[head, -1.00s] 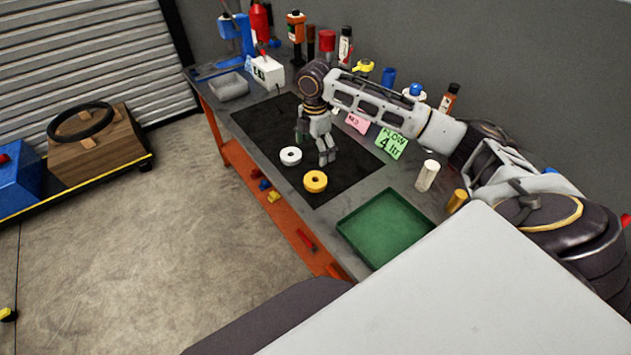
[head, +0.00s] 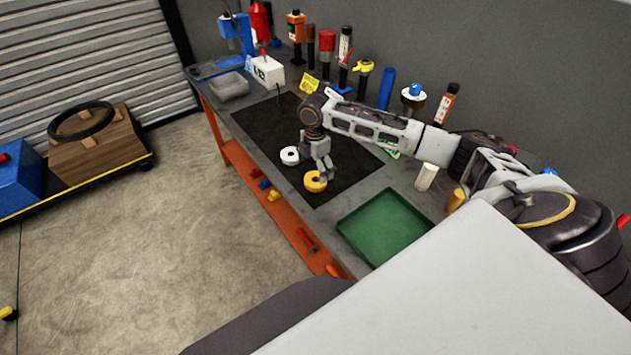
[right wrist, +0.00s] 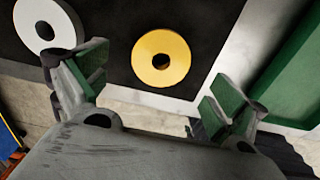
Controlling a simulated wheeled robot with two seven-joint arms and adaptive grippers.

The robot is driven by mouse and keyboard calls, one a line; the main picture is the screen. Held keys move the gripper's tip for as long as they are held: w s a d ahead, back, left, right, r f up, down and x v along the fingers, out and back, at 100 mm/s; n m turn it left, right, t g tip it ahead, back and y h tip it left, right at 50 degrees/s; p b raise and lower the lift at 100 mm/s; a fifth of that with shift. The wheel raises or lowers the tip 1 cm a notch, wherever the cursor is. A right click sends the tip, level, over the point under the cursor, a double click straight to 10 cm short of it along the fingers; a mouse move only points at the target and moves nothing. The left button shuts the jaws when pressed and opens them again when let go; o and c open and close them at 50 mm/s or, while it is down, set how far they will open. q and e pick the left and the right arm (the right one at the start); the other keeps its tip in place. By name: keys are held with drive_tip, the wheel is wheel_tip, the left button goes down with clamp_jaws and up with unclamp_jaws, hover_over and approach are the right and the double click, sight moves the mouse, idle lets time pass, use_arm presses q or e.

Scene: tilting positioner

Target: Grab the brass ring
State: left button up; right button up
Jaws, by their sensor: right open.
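The brass ring (head: 313,184) is a thick yellow-gold ring with a centre hole, lying flat on the black mat (head: 262,128) on the workbench. It shows whole in the right wrist view (right wrist: 161,58). My right gripper (head: 322,172) is just above and beside the ring in the head view, covering part of it. In the right wrist view its green-padded fingers (right wrist: 160,85) are apart and empty, and the ring appears between and beyond them. A white ring (head: 289,155) lies on the mat close by; it also shows in the right wrist view (right wrist: 45,24). My left gripper is out of view.
A green tray (head: 385,227) sits at the near end of the bench. A white cylinder (head: 427,176) and a brass-coloured cylinder (head: 456,199) stand beside it. Several bottles and tools line the wall. The mat's far left part is clear.

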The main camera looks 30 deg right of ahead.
sight(315, 177)
drive_tip(key=shift+s+f+p, duration=0.1)
drive_tip(key=shift+f+p, duration=0.4)
drive_tip(key=shift+f, duration=2.1)
drive_tip(key=c, duration=1.7)
